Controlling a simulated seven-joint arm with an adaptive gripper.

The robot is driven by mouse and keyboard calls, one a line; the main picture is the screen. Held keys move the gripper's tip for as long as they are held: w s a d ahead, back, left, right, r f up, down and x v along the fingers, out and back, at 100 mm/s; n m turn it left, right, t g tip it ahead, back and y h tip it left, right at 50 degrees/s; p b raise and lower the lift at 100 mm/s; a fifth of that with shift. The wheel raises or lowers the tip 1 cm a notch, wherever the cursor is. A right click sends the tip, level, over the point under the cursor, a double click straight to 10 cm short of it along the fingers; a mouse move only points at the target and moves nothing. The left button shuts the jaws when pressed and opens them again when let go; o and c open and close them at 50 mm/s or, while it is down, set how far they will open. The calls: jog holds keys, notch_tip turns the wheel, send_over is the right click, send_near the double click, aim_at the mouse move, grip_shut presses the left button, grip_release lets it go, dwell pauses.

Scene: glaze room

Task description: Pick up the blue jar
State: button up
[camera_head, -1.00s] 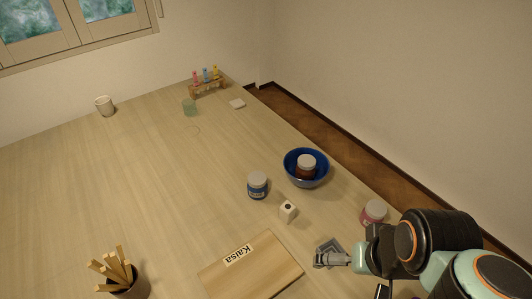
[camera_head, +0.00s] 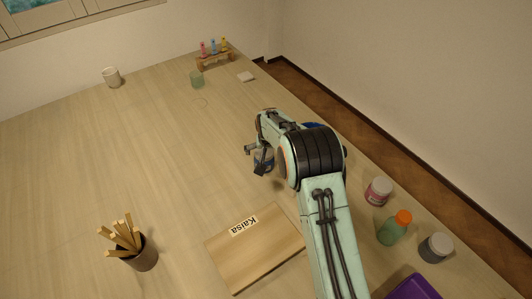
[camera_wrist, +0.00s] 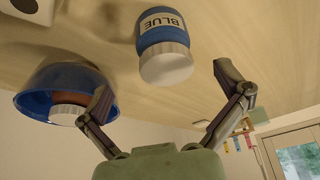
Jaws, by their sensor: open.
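The blue jar (camera_wrist: 159,26), with a white lid and a label reading BLUE, shows in the wrist view just beyond and between the fingers of my gripper (camera_wrist: 164,80). The fingers are spread apart and empty, and the lid faces my gripper.
A blue bowl (camera_wrist: 38,77) holding a white-lidded jar (camera_wrist: 68,110) is close beside the left finger. A wooden board (camera_head: 265,255), pink jar (camera_head: 378,191), green bottle (camera_head: 391,232) and grey-lidded jar (camera_head: 436,247) are nearer.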

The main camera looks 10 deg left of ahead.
aim_at(270, 164)
jog(key=x, duration=0.6)
jog(key=shift+a+f, duration=0.2)
jog(key=shift+f, duration=0.1)
jog(key=c, duration=1.3)
